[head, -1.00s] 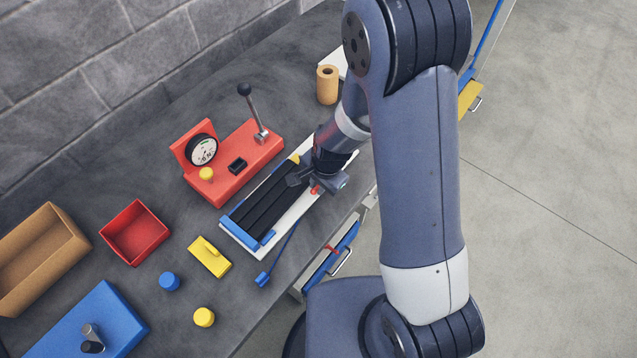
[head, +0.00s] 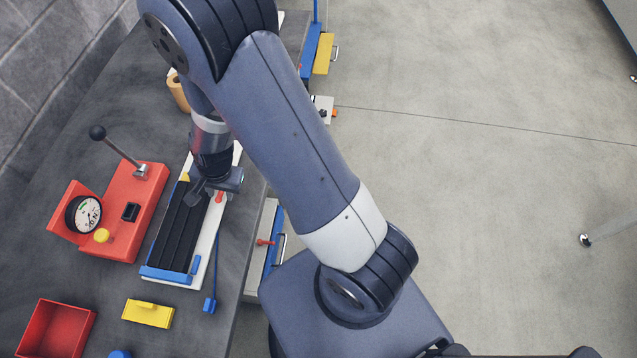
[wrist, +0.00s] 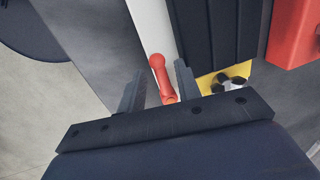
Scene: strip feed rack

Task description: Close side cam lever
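The red side cam lever (wrist: 160,76) lies on the white base strip (wrist: 154,30) beside the black feed rails (wrist: 212,35) in the wrist view. It points roughly along the strip. My gripper (wrist: 159,82) is open, with one finger on either side of the lever; I cannot tell whether a finger touches it. In the head view my gripper (head: 208,188) is over the far part of the strip feed rack, and a bit of the red lever (head: 219,197) shows beside it. The lever's lower end is partly hidden by the gripper body.
A red gauge stand (head: 122,215) with a black-knobbed handle stands left of the rack. A yellow block (head: 148,313), a red bin (head: 57,330) and a blue-ended rod (head: 211,304) are nearer. A paper roll (head: 177,93) stands behind. The floor at right is open.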

